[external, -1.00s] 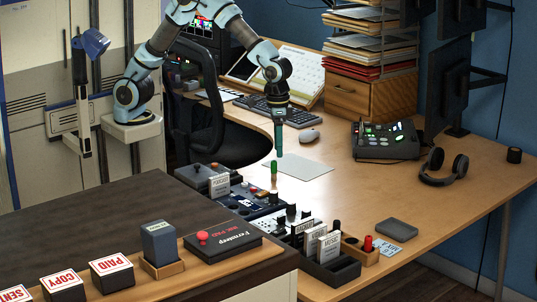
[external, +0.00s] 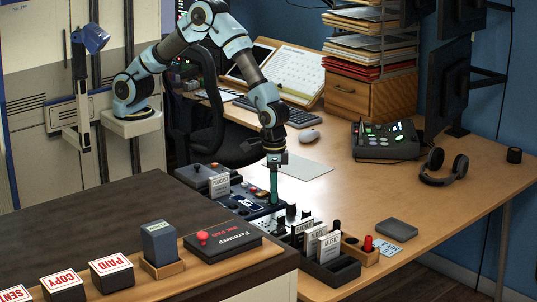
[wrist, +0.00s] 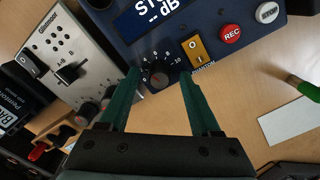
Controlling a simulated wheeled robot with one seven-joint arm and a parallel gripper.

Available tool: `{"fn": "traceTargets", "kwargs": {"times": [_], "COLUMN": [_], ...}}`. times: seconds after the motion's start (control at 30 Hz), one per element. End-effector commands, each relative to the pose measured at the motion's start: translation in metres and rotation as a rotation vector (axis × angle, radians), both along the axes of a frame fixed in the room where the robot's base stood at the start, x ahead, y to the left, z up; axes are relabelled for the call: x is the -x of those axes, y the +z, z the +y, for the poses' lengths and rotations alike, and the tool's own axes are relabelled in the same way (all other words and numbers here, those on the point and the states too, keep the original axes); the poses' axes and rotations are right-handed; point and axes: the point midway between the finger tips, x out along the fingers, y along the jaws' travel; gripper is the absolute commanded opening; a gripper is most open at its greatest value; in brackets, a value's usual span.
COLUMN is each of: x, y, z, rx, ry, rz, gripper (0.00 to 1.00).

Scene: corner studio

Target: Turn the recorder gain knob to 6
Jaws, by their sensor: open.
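The recorder (wrist: 215,65) is a dark blue unit with a lit display, a red REC button and an orange switch. It also shows in the external view (external: 246,203). Its black gain knob (wrist: 158,76) sits near its edge inside a white number scale with 10 at the right. The knob's exact pointer setting is too small to read. My gripper (wrist: 160,77) is open, its green fingers on either side of the knob, apparently not closed on it. In the external view my gripper (external: 273,200) points straight down at the row of devices.
A grey mixer panel (wrist: 70,60) with small knobs lies left of the recorder in the wrist view. A green-handled tool (wrist: 304,88) and a white card (wrist: 290,121) lie to the right. A card rack (external: 325,262) stands near the gripper.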

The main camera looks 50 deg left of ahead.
Motion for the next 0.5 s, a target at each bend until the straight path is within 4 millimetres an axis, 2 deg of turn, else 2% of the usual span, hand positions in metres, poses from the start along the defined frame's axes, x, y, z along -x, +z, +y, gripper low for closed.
{"fn": "traceTargets", "kwargs": {"times": [0.33, 0.5], "x": [0.0001, 0.0], "y": [-0.0045, -0.0044], "z": [-0.0002, -0.0001], "rx": [0.001, 0.001], "ry": [-0.001, -0.001], "rz": [-0.001, -0.001], "gripper": [0.64, 0.46]}}
